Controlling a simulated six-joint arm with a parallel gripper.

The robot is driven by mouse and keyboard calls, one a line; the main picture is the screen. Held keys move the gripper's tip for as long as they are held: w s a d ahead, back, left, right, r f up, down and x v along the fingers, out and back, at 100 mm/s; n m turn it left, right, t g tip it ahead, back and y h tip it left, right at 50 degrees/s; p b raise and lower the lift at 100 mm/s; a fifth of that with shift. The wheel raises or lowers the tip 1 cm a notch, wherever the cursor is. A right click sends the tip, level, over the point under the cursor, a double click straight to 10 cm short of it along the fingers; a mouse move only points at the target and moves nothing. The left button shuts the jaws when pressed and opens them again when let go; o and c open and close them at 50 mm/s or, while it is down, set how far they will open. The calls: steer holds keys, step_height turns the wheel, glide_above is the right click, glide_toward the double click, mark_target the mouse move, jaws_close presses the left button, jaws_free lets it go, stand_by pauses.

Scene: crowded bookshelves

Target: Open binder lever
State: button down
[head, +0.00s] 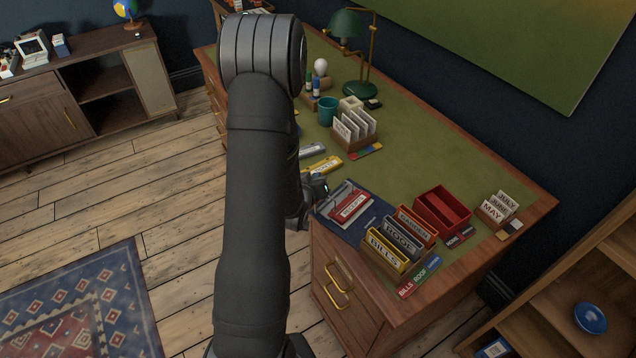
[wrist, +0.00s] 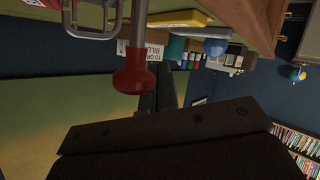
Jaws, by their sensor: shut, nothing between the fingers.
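A red binder (head: 350,206) with a white label lies on a dark blue mat (head: 376,222) at the desk's near edge, with metal parts along its upper left side. In the wrist view, a metal lever with a red knob (wrist: 134,76) hangs into the picture beside a bent metal loop (wrist: 92,22). My gripper (head: 318,188) is beside the binder's left end, partly hidden by my arm in the head view. In the wrist view its dark fingers (wrist: 157,90) are shut and empty, just right of the red knob; whether they touch it I cannot tell.
Labelled yellow, grey and orange binders stand in a wooden holder (head: 371,264) right of the mat, beside a red box (head: 442,209). Yellow and grey binders (head: 322,166) lie behind the mat. A card holder (head: 356,140) and green lamp (head: 358,88) stand farther back.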

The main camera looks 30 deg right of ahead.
steer(key=shift+w+r+n+g, duration=0.1)
steer(key=shift+w+n+g, duration=0.2)
steer(key=shift+w+g, duration=0.15)
steer(key=shift+s, duration=0.15)
stand_by(1.2)
steer(key=shift+s+f, duration=0.3)
steer(key=shift+s, duration=0.35)
steer(key=s+f+v, duration=0.1)
steer(key=f+v, duration=0.1)
steer(key=v, duration=1.1)
steer(key=shift+s+a, duration=0.25)
steer(key=shift+s, duration=0.35)
